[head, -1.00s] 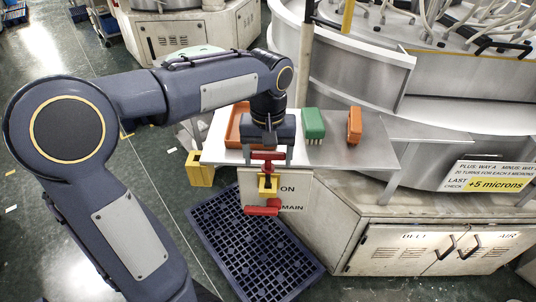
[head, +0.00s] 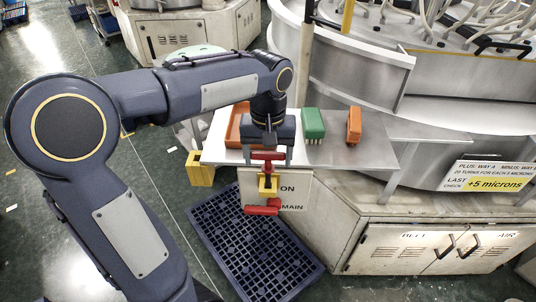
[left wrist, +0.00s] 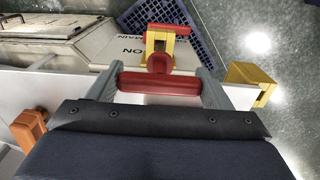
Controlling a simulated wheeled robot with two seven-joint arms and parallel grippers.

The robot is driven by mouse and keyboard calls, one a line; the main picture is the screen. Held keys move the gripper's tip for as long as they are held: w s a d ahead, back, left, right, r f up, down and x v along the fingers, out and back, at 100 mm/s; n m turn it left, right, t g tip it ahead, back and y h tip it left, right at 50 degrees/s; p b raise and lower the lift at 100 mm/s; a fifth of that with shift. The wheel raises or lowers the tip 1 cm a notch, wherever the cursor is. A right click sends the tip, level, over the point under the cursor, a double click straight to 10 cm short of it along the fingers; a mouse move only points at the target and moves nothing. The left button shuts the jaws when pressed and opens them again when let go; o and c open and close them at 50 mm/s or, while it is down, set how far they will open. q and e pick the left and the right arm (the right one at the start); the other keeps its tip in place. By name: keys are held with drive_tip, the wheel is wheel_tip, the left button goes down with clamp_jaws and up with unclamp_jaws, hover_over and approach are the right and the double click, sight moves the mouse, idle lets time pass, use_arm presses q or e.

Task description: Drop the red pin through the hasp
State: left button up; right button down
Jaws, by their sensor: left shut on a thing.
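My left gripper (head: 267,152) is shut on the cross-bar of the red pin (head: 267,156). In the left wrist view the red pin (left wrist: 160,83) spans between the two grey fingers. The yellow hasp (head: 267,190) is on the front of the pale cabinet, just below the pin in the head view. A red lever (head: 262,210) shows below the hasp. In the left wrist view a round red part overlaps the hasp (left wrist: 154,40). I cannot tell whether the pin's tip is inside the hasp hole. My right gripper is not in view.
A metal shelf (head: 370,150) above the cabinet holds an orange tray (head: 233,130), a green brush (head: 313,123) and an orange block (head: 354,125). A yellow bracket (head: 200,170) stands out at the left. A blue grated crate (head: 225,240) lies on the floor below.

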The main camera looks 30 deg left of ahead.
sight(268, 167)
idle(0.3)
use_arm(q)
drive_tip(key=shift+f+b, duration=2.05)
drive_tip(key=shift+f, duration=1)
drive_tip(key=o, duration=1.1)
drive_tip(key=shift+o, duration=0.2)
wheel_tip(268, 167, up, 8)
drive_tip(key=shift+f, duration=0.1)
drive_tip(key=s+d+f+m+t+h, duration=0.2)
drive_tip(key=s+f, duration=0.2)
drive_tip(key=s, duration=0.4)
drive_tip(key=s+d+f+m+t+h, duration=0.1)
drive_tip(key=s+d+f+t, duration=0.1)
drive_tip(key=s, duration=0.7)
wheel_tip(268, 167, down, 3)
drive_tip(key=shift+r+m+t+h, duration=0.1)
drive_tip(key=shift+m+t+h, duration=0.3)
drive_tip(key=shift+t, duration=0.4)
